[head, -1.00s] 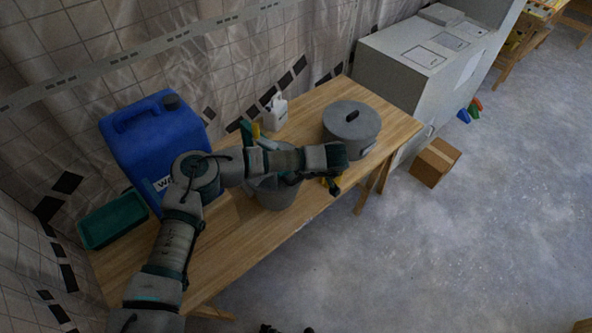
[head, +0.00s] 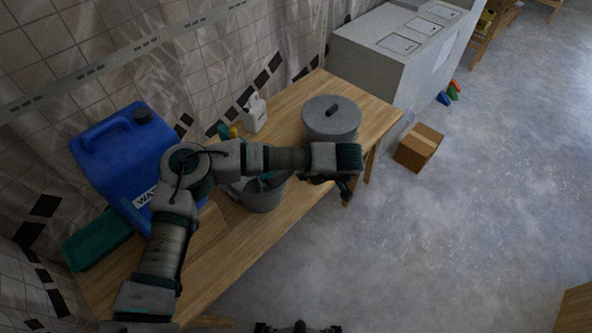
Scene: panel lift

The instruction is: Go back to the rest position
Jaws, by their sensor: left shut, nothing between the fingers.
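My left arm comes in from the lower left and reaches over the wooden table. My left gripper (head: 345,185) is shut and empty. It hangs at the table's front edge, in front of the grey lidded pot (head: 331,118). The wooden table (head: 225,262) runs from the lower left to the upper middle.
A blue water canister (head: 118,150), a green tray (head: 95,240), a grey bucket (head: 262,197) and a white bottle (head: 254,113) stand on the table. A cardboard box (head: 418,148) is on the floor by a grey cabinet (head: 375,65).

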